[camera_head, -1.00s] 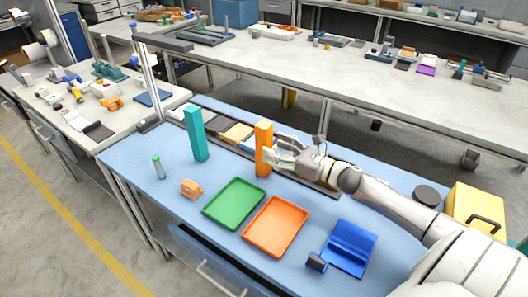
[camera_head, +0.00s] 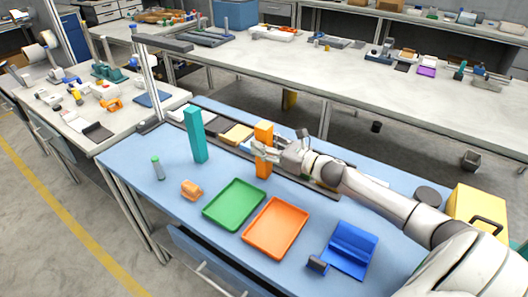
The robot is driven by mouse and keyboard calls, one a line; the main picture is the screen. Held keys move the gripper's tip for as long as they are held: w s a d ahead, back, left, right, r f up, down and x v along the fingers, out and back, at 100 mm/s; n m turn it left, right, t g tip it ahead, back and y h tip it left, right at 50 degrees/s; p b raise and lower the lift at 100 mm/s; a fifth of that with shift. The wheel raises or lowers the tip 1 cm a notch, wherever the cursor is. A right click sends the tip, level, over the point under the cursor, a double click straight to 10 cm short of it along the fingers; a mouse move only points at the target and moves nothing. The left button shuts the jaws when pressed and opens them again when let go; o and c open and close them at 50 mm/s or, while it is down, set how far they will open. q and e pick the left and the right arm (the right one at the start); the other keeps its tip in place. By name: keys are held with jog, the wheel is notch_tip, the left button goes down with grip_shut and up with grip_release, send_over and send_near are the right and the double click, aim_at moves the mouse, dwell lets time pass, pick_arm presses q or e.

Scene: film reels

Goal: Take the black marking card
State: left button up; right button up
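A dark, blackish card (camera_head: 217,125) lies in the row at the back of the blue table, between the teal upright block and a yellow card (camera_head: 237,133). I cannot tell for sure that it is the marking card. My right gripper (camera_head: 262,151) is at the orange upright block (camera_head: 264,171), to the right of the dark card. Its fingers overlap the block in the picture. Its fingers look spread, but whether they touch the block is unclear. The gripper and arm hide part of the row. My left gripper is not in view.
The teal upright block (camera_head: 196,138) stands left of the gripper. A green tray (camera_head: 207,213) and an orange tray (camera_head: 248,236) lie in front. A blue holder (camera_head: 351,248), a small orange piece (camera_head: 191,190) and a yellow case (camera_head: 474,207) are on the table.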

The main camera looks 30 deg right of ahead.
grip_shut()
